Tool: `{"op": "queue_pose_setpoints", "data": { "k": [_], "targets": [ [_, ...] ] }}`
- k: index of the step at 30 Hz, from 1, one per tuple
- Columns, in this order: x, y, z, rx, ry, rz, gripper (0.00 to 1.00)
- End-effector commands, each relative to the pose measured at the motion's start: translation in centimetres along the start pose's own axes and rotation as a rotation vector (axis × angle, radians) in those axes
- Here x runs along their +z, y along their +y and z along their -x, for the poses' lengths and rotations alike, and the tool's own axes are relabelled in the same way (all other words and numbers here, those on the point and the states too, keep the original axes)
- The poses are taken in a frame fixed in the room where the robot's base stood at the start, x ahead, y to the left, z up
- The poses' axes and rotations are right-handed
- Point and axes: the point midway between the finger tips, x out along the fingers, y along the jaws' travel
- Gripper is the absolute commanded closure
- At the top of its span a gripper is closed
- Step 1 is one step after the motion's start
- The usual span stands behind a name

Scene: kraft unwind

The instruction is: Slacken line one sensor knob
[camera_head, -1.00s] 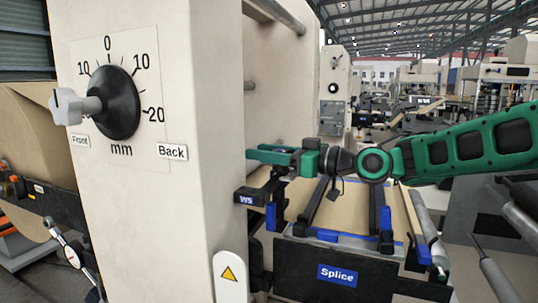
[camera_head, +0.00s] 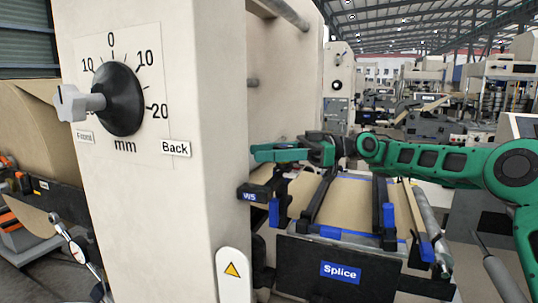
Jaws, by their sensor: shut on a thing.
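My gripper (camera_head: 268,151) has green fingers and reaches in from the right, just past the right edge of the beige column. Its fingers are closed together above the unit labelled W5 (camera_head: 250,196). The line one sensor knob cannot be made out by itself; the fingers cover the spot where they grip. A large black dial (camera_head: 122,103) with a pale grey pointer knob (camera_head: 73,103) is on the column's face, with a scale in mm and the labels Front and Back. My gripper is apart from this dial.
The beige column (camera_head: 190,215) stands close on the left. A splice table (camera_head: 345,205) with blue-edged dark rails lies below my arm, with a Splice sign (camera_head: 340,271) in front. A kraft roll (camera_head: 30,145) is at far left. A warning plate (camera_head: 232,272) stands low at the column.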

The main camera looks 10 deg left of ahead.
Motion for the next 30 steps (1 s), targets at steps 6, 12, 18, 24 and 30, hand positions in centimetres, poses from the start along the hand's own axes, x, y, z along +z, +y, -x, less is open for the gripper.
{"op": "queue_pose_setpoints", "data": {
  "k": [6,12,18,24,30],
  "targets": [
    [0.36,-0.15,0.02,-0.087,0.0,-0.006,0.84],
    [0.39,-0.37,0.05,-0.143,-0.003,-0.006,0.84],
    [0.34,-0.48,0.1,-0.174,-0.005,-0.006,0.84],
    [0.4,-0.52,0.11,-0.186,-0.006,-0.006,0.84],
    [0.39,-0.52,0.1,-0.187,-0.007,-0.006,0.84]
  ]
}}
